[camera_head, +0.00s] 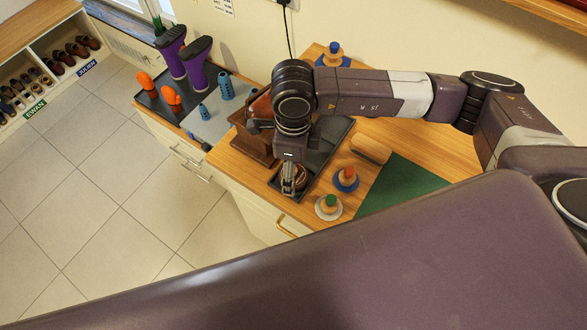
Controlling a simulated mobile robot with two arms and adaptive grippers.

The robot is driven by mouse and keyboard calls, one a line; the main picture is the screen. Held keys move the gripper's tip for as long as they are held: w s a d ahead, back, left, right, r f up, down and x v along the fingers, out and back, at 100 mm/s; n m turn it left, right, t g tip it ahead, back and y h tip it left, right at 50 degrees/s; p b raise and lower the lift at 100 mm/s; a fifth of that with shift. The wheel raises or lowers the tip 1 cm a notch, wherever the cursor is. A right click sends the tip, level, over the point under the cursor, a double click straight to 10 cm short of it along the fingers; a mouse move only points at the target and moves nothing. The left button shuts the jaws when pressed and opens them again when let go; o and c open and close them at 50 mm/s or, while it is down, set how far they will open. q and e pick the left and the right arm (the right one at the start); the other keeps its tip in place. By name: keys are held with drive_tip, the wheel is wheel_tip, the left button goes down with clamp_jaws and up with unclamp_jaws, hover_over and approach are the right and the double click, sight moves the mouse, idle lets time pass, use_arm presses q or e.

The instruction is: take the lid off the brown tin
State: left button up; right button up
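My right gripper (288,190) points down over the front left part of a dark tray (325,148) on the wooden counter. A small round reddish-brown thing (303,177), probably the brown tin, sits in the tray right beside the fingers. The gripper and wrist cover part of it, so I cannot tell its lid from its body or whether the fingers touch it. The fingers look close together, but whether they are shut on something is not clear. My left gripper is not in view.
A brown wooden box (252,147) stands left of the tray. Knobbed discs, one with a green knob (331,201) and one with an orange knob (348,173), a brush (370,149) and a green mat (402,184) lie to the right. Purple boots (195,72) stand farther left.

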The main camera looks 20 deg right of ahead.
drive_tip(key=c, duration=0.9)
drive_tip(key=shift+r, duration=0.15)
